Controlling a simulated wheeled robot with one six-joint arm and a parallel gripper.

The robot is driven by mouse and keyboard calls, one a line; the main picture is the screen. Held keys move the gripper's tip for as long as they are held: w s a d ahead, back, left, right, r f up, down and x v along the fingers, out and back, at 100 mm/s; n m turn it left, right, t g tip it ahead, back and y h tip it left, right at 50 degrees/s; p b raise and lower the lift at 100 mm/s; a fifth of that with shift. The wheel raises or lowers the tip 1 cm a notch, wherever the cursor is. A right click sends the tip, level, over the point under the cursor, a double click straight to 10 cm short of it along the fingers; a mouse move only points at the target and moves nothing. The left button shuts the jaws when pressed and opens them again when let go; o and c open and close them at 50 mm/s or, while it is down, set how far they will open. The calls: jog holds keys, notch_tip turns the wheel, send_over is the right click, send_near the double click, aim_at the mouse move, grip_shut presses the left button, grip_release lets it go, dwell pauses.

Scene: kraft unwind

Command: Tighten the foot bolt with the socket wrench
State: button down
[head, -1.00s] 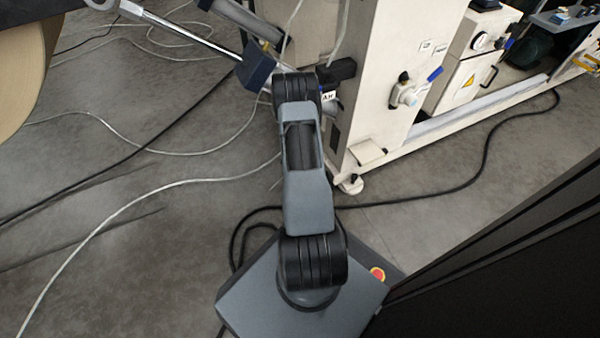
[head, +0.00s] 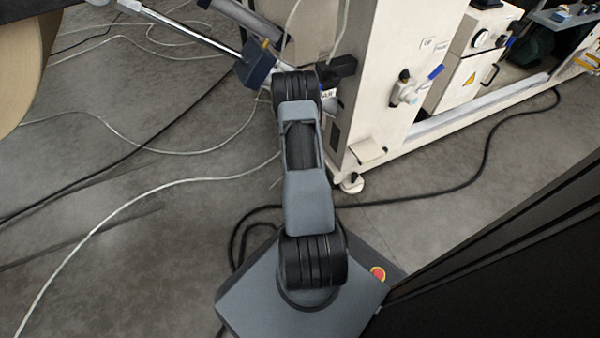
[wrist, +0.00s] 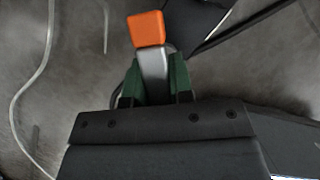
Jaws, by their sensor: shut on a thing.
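In the wrist view my gripper (wrist: 155,78) has green finger pads shut on a grey metal bar with an orange block at its end (wrist: 147,29). This looks like the socket wrench; its working end cannot be made out. In the head view my arm reaches up toward the left side of a cream machine frame (head: 380,90), and my gripper is hidden there. A round levelling foot (head: 351,184) stands on the floor under the frame's near corner, right of my arm. I cannot make out the foot bolt in either view.
A large kraft roll (head: 22,75) is at the upper left. A metal rod (head: 190,32) ends at a dark blue block (head: 255,66) beside my arm. Cables (head: 480,160) cross the floor. A dark panel (head: 500,265) fills the lower right. Open floor lies left.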

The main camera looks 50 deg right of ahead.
jog(key=shift+f, duration=0.65)
dwell(1.8)
jog(key=shift+r, duration=0.1)
jog(key=shift+m+p, duration=0.4)
jog(key=shift+p, duration=0.15)
jog(key=shift+m+g+p, duration=0.5)
jog(key=shift+m+p, duration=0.1)
jog(key=shift+m, duration=0.2)
jog(key=shift+h, duration=0.3)
